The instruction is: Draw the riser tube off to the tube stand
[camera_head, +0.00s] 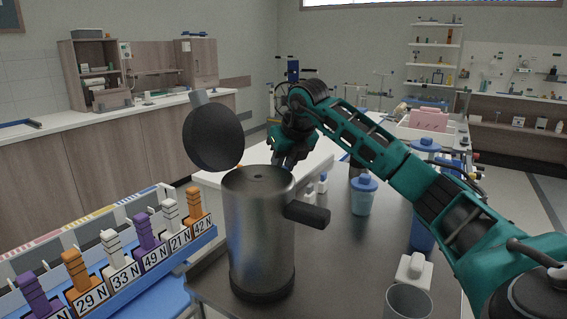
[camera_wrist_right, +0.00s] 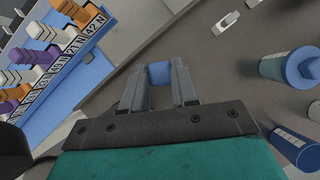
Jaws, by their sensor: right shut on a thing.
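A steel pot (camera_head: 259,232) with a black side handle (camera_head: 306,214) stands on the dark table; a small dark spot shows mid-top. A black round disc (camera_head: 213,139) with a grey stub is up at the pot's left rim. My right gripper (camera_head: 284,158) is just behind the pot, partly hidden by it. In the right wrist view my right gripper (camera_wrist_right: 159,86) is shut on a small blue piece (camera_wrist_right: 159,73); I cannot tell what it belongs to. I cannot make out a riser tube or a tube stand for certain. My left gripper is not in view.
A blue rack (camera_head: 147,272) with numbered, coloured pegs is at the left. A blue-lidded jar (camera_head: 363,197), a white block (camera_head: 413,268) and a grey cup (camera_head: 407,302) stand right of the pot. My right arm reaches across above the table.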

